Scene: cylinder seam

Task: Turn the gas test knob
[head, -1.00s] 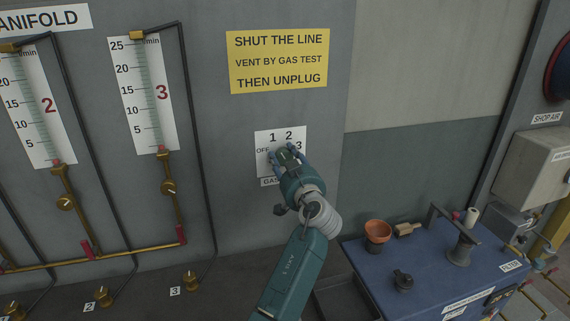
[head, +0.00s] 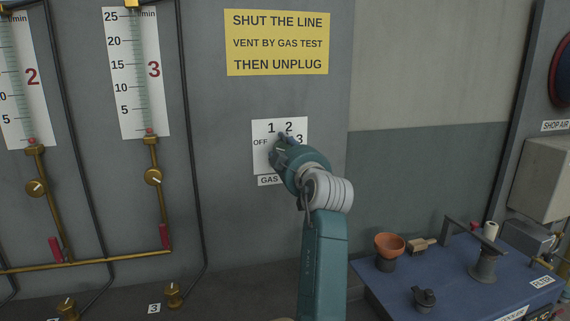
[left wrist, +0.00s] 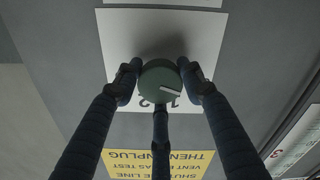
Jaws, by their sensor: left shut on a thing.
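The gas test knob (left wrist: 160,84) is a round dark green knob with a white pointer line, on a white dial plate (head: 262,128) marked OFF, 1, 2, 3. My left gripper (head: 283,146) is at the plate with its dark fingers around the knob, shut on it. In the left wrist view, which shows the plate upside down, the pointer lies toward the 1 and the OFF side. In the head view the gripper hides most of the knob. My right gripper is not in view.
A yellow sign (head: 277,43) hangs above the plate. Flow gauges with brass valves (head: 152,177) and pipes stand to the left.

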